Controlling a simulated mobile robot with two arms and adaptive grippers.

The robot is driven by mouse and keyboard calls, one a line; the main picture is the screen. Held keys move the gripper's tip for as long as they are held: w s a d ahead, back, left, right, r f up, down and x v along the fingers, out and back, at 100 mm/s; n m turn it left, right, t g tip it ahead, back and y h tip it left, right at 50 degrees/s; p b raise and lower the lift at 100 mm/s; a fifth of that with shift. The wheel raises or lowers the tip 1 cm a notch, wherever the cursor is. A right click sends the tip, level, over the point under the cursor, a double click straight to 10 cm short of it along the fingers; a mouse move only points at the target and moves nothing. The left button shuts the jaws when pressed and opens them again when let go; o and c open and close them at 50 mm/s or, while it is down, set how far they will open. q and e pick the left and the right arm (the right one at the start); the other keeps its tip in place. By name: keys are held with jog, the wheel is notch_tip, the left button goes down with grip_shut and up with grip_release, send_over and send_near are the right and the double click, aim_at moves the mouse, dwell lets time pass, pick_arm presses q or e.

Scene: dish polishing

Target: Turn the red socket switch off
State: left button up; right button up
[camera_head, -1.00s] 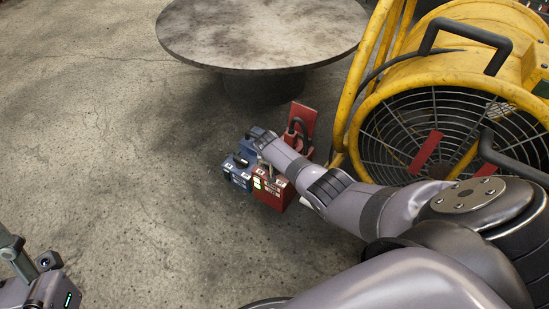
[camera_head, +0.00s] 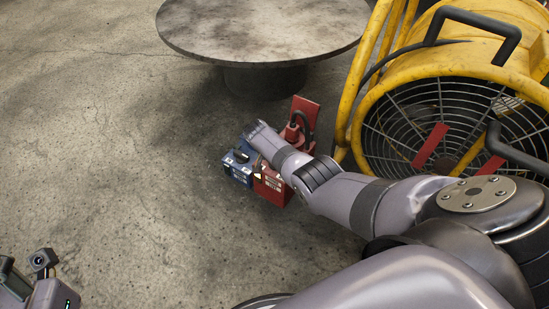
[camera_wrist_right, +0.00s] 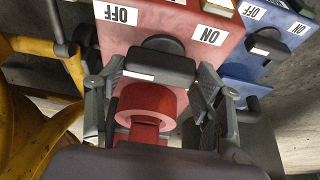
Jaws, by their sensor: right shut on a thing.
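The red socket (camera_head: 272,187) is a red box on the floor, partly covered by my right arm in the head view. In the right wrist view the red socket (camera_wrist_right: 128,36) has an OFF label on the left and an ON label on the right. Its black switch (camera_wrist_right: 160,66) lies between the labels. My right gripper (camera_wrist_right: 161,80) has its fingers on both sides of the switch and is shut on it. A red cylinder (camera_wrist_right: 150,100) sits below the switch, between the fingers. My left gripper (camera_head: 28,277) is partly in view at the lower left; its jaws are unclear.
A blue socket (camera_head: 238,169) stands close beside the red one. A red upright plate (camera_head: 304,112) is behind. A yellow fan (camera_head: 400,95) stands to the right and a round table (camera_head: 262,30) behind. The floor to the left is clear.

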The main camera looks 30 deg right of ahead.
jog(key=o, duration=0.9)
jog(key=shift+c, duration=0.2)
jog(key=v, duration=1.2)
jog(key=shift+a+f, duration=0.1)
jog(key=shift+a, duration=0.05)
